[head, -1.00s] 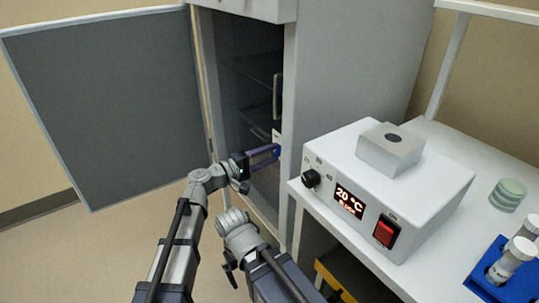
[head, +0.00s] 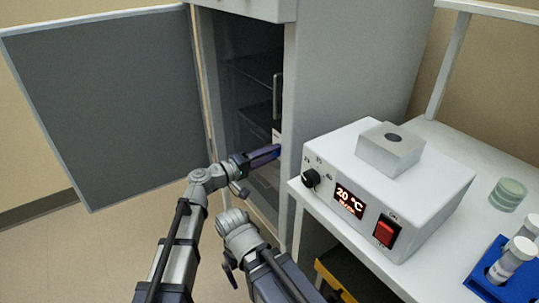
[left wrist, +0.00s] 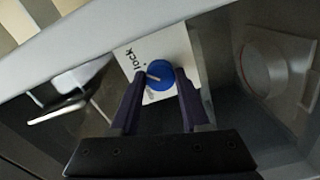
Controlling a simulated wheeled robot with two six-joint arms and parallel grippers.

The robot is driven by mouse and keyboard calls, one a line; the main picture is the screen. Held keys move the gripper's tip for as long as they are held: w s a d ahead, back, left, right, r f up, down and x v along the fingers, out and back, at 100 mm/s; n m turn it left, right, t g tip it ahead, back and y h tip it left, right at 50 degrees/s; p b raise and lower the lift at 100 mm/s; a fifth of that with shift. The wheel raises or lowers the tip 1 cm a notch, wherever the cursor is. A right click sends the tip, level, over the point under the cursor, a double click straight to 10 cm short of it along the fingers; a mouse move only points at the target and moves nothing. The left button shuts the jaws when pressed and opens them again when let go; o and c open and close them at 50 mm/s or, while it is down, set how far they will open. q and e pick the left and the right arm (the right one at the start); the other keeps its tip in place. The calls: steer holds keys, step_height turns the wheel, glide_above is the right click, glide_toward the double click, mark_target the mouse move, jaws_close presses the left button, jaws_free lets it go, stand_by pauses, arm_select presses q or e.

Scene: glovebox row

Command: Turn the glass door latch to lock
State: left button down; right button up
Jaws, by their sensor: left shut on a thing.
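The latch is a round blue knob (left wrist: 160,75) with a pale pointer mark, set on a white plate (left wrist: 181,44) printed with the word "lock". The mark points toward the left of the plate in the left wrist view. My left gripper (left wrist: 160,80) is shut on the knob, one finger at each side. In the head view my left gripper (head: 276,150) reaches to the front edge of the glass door (head: 252,95) and mostly hides the knob. The glass door looks closed in the cabinet front. My right gripper is not in view.
A grey outer door (head: 105,105) stands wide open at the left. A vertical handle (head: 277,95) is above the latch. A white heater box (head: 385,190) stands on the bench (head: 450,160) close to the right, with a blue tube rack (head: 495,270) beyond.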

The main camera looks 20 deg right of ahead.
arm_select(q)
steer(key=shift+c, duration=1.9)
jaws_free()
steer(key=v, duration=0.7)
steer(key=shift+s+a, duration=0.15)
steer(key=shift+a, duration=0.2)
steer(key=shift+x, duration=3.95)
